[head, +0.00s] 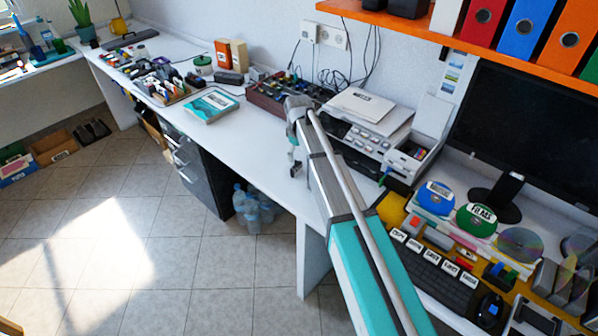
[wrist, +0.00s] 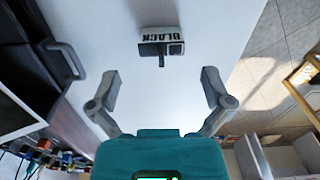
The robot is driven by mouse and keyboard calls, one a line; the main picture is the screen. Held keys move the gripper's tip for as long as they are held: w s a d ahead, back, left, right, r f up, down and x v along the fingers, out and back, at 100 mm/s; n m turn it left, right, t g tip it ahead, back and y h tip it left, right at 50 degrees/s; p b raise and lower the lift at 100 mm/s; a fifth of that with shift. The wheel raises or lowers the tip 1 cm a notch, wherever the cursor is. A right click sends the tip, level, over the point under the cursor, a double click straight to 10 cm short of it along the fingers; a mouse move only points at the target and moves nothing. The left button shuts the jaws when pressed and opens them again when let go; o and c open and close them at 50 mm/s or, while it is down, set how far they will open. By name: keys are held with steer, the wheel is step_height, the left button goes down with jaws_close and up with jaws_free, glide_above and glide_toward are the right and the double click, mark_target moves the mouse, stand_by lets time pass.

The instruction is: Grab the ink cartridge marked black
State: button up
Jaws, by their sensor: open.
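The ink cartridge (wrist: 161,48) is a small dark block with a white label reading BLACK. It sits on a white surface near the top middle of the wrist view, with its lettering inverted. My gripper (wrist: 161,86) is open and empty. Its two grey fingers stand wide apart, to the left and right below the cartridge in the picture, and do not touch it. In the head view my gripper (head: 294,165) hangs at the front edge of the desk, small and partly hidden by my arm. I cannot make out the cartridge there.
The white desk (head: 262,130) has free room around the cartridge. A printer (head: 352,135) stands behind my arm, and a teal-and-white box (head: 210,105) lies to the left. A grey handle (wrist: 72,60) is left of my gripper. Tiled floor lies beyond the desk's front edge.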

mark_target(298, 166)
steer(key=shift+f, duration=0.15)
steer(key=shift+a+f+b, duration=0.15)
steer(key=shift+f+b, duration=2.35)
steer(key=shift+b, duration=0.1)
steer(key=c, duration=0.8)
steer(key=shift+r, duration=0.25)
steer(key=shift+c, duration=0.2)
step_height(298, 166, up, 2)
steer(key=p, duration=0.2)
steer(key=shift+r+p, duration=0.1)
steer(key=shift+p, duration=0.2)
steer(key=s+d+r+p, duration=0.2)
steer(key=s+r+p, duration=0.8)
steer(key=s, duration=0.4)
steer(key=shift+r, duration=0.2)
